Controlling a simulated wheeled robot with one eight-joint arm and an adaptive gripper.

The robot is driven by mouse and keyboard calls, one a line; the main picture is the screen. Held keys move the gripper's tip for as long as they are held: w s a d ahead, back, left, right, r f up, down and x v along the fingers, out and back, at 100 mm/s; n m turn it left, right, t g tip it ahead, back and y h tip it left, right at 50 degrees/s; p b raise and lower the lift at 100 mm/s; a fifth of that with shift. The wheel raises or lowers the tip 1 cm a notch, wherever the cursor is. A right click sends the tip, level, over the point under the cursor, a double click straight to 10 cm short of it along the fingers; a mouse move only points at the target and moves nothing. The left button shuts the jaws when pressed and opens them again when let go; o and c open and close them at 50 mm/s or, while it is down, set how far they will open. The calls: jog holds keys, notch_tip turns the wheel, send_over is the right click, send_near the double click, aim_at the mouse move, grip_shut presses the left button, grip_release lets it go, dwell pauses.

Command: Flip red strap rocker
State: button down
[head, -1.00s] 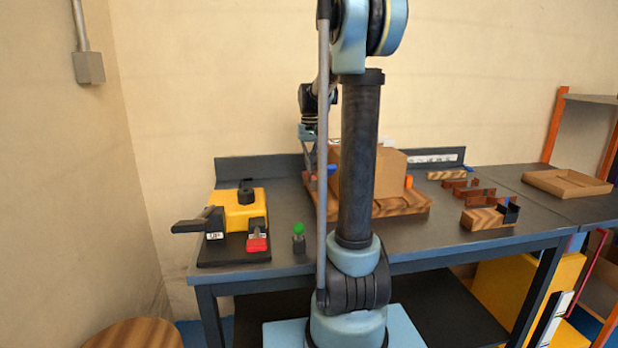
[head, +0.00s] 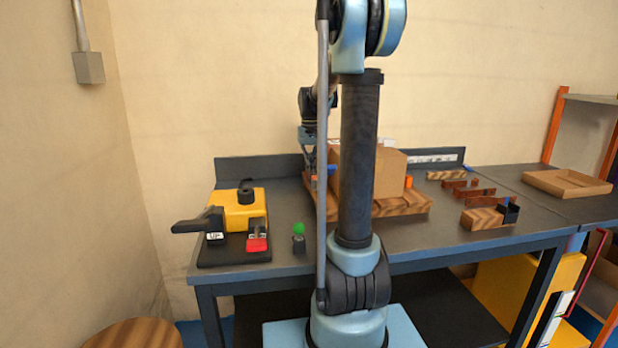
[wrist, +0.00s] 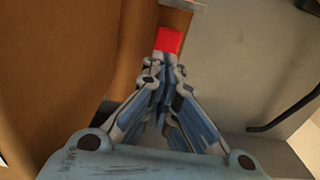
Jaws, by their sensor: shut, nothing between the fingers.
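A small red block (wrist: 168,40), seemingly the red strap rocker, shows in the wrist view at the edge of a brown surface. My gripper (wrist: 160,62) is shut and empty, its fingertips right at the lower edge of the red block; I cannot tell if they touch. In the head view my gripper (head: 311,168) points down at the left side of a cardboard box (head: 391,172), partly behind my own arm.
A yellow bender (head: 238,212) with a black handle and a red part (head: 257,244) stands at the left of the bench. A green-topped button (head: 299,229) is beside it. Copper-brown bent pieces (head: 474,193), a wooden block (head: 482,219) and a tray (head: 566,184) are on the right.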

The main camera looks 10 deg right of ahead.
jog(key=shift+r, duration=3.5)
jog(key=shift+s, duration=0.1)
